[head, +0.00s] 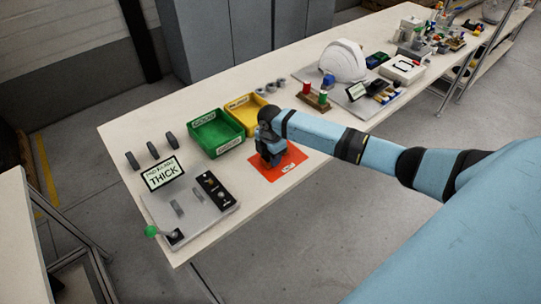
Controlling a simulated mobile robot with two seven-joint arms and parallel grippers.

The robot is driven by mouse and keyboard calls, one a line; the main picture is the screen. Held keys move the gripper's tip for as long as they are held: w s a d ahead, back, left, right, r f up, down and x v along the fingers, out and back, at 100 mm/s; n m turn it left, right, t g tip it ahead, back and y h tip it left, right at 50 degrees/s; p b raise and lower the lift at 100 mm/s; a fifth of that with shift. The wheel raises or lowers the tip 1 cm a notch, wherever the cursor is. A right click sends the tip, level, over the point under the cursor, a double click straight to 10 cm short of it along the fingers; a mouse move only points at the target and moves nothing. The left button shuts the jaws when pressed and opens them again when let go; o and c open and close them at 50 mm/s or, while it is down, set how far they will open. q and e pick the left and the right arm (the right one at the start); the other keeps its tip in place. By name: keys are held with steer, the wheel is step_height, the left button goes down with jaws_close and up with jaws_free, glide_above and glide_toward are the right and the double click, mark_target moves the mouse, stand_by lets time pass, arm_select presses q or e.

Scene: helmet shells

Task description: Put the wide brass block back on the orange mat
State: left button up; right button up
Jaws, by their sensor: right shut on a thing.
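The orange mat (290,168) lies on the white table, partly covered by my right gripper (276,161). My right arm reaches in from the right, and the gripper points down over the mat's back left part. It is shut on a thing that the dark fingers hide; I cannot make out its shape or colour. I cannot tell whether that thing touches the mat. No brass block shows clearly anywhere in view. My left gripper is not in view.
A green bin (216,140) and a yellow bin (240,122) stand behind the mat. A grey fixture plate (200,222) with a "THICK" sign (164,172) stands left. The table front beside the mat is clear.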

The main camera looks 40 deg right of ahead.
steer(key=o, duration=1.1)
steer(key=shift+f, duration=0.1)
steer(key=shift+r, duration=0.25)
step_height(320, 180, up, 12)
steer(key=shift+f, duration=0.1)
steer(key=shift+a, duration=0.1)
